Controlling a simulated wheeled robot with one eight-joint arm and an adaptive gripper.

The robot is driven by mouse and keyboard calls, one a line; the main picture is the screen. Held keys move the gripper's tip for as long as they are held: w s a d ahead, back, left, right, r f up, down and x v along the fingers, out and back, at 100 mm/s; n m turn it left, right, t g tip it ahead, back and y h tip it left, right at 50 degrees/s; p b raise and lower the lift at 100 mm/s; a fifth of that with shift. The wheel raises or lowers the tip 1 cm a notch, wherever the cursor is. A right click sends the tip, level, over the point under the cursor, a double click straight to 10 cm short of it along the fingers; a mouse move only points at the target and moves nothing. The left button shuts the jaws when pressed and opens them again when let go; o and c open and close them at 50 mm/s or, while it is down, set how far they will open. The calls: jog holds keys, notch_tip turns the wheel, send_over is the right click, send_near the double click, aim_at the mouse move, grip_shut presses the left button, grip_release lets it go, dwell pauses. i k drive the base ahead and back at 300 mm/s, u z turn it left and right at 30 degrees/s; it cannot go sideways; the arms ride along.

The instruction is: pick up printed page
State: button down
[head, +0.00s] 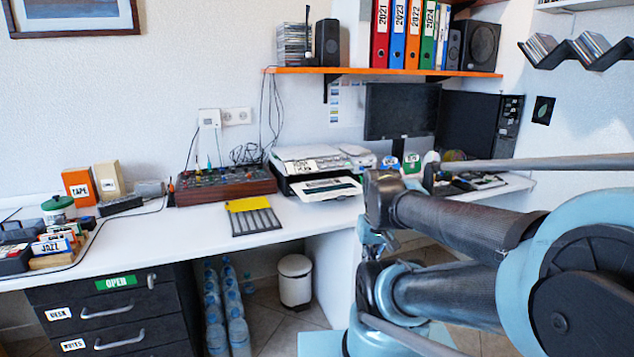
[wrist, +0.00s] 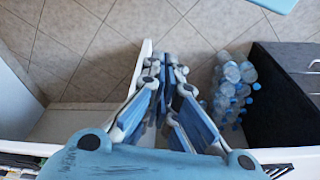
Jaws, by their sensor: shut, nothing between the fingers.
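The printed page (head: 328,188) lies in the front output tray of the white and black printer (head: 318,160) on the desk, with its dark-edged print facing up. My gripper (wrist: 168,68) shows in the wrist view with its blue-grey fingers together and nothing between them. It is over the floor in front of the desk, apart from the page. In the head view my arm fills the right side, and the fingertips cannot be made out clearly. In the wrist view I cannot make out the page for certain.
A yellow-topped dark slotted item (head: 255,215) lies left of the page, in front of a mixer (head: 225,187). Monitors (head: 402,110) stand behind. Below are black drawers (head: 110,310), water bottles (wrist: 232,88) and a white bin (head: 295,281). An orange shelf (head: 380,71) hangs above.

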aim_at(324, 189)
jog(key=u, duration=1.2)
jog(key=k, duration=1.35)
jog(key=z, duration=0.6)
jog(key=i, duration=1)
